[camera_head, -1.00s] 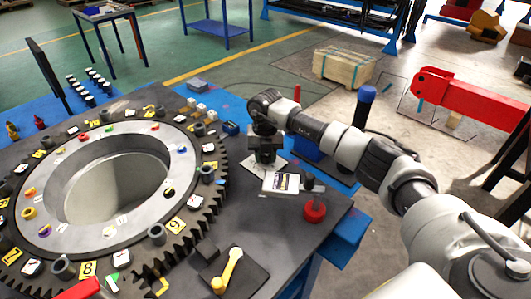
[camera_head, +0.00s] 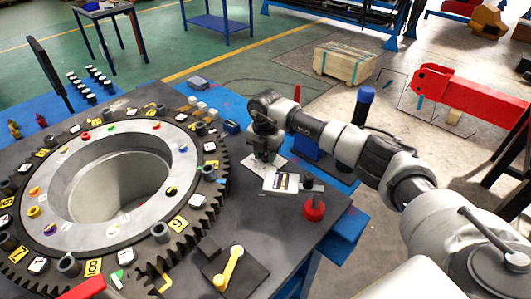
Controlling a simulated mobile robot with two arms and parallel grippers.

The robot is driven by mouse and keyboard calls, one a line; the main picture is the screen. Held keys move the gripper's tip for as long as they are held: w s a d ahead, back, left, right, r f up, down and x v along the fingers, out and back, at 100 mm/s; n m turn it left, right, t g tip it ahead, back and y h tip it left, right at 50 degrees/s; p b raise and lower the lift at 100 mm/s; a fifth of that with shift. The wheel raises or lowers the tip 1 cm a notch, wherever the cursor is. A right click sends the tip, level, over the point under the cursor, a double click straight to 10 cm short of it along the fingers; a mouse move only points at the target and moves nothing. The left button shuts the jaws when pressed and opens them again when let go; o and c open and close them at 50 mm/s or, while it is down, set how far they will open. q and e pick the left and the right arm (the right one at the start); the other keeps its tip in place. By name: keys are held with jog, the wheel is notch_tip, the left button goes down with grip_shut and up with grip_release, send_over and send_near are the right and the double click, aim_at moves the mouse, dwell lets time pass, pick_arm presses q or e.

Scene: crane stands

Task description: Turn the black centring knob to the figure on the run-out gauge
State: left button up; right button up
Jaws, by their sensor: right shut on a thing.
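My right gripper (camera_head: 264,157) points down over a small pale plate (camera_head: 279,160) on the dark table, right of the big gear ring. It is shut on the black centring knob, which the fingers mostly hide, so its pointer and setting cannot be read. My left gripper is not in view.
The toothed gear ring (camera_head: 190,222) with numbered tags and small posts fills the left of the table. A yellow crank (camera_head: 229,268) lies in front. Small blocks (camera_head: 203,108) stand behind.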

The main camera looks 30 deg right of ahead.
aim_at(266, 153)
jog(key=shift+r, duration=0.1)
jog(key=o, duration=0.9)
notch_tip(266, 153, up, 11)
jog(key=shift+f+b, duration=0.15)
jog(key=shift+b, duration=0.7)
